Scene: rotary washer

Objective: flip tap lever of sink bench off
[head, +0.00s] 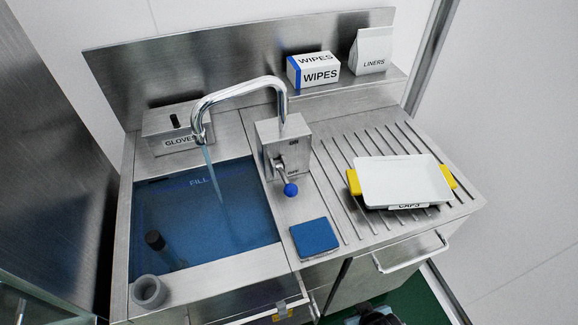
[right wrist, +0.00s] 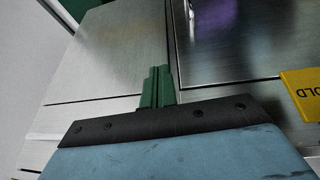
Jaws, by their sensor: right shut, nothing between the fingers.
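The tap's steel block (head: 284,140) stands on the sink bench right of the basin. Its short lever ends in a blue knob (head: 291,189) and points forward and down. The curved chrome spout (head: 240,92) reaches left over the basin, and a stream of water (head: 211,172) falls from it. My right gripper shows in the right wrist view with its green fingers (right wrist: 158,72) together and empty, in front of steel panels. In the head view only a dark part of my right arm shows at the bottom edge, well below the lever. My left gripper is not visible.
The basin (head: 205,220) holds blue water up to near the FILL mark. A blue pad (head: 314,236) lies in front of the lever. A white tray with yellow handles (head: 400,180) sits on the ribbed drainboard. A drawer handle (head: 412,254) juts out below. A yellow label (right wrist: 301,92) shows right.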

